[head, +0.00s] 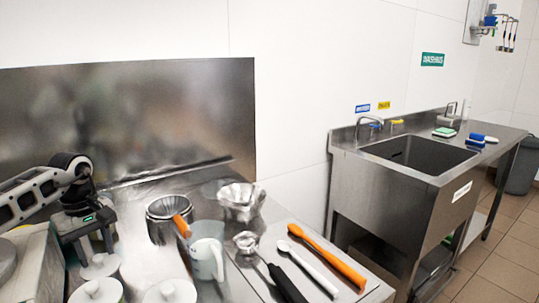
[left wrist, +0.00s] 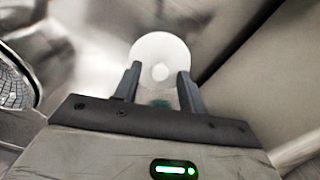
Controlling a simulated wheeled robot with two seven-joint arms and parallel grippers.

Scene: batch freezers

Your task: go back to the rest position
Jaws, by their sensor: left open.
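My left gripper (head: 97,246) is at the left of the head view, over the near left part of the steel counter. Its arm comes in from the left edge. Its two fingers are apart and point down towards a white lidded tub (head: 100,266). In the left wrist view the fingers (left wrist: 158,74) are spread with a round white lid (left wrist: 160,52) showing between and beyond them. Nothing is held. I cannot tell whether the fingers touch the lid. My right gripper is in neither view.
More white lidded tubs (head: 170,291) stand at the near edge. A steel container (head: 160,222), a clear jug (head: 207,258) and a steel bowl (head: 241,198) stand to the right. A sink unit (head: 390,185) stands at the right.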

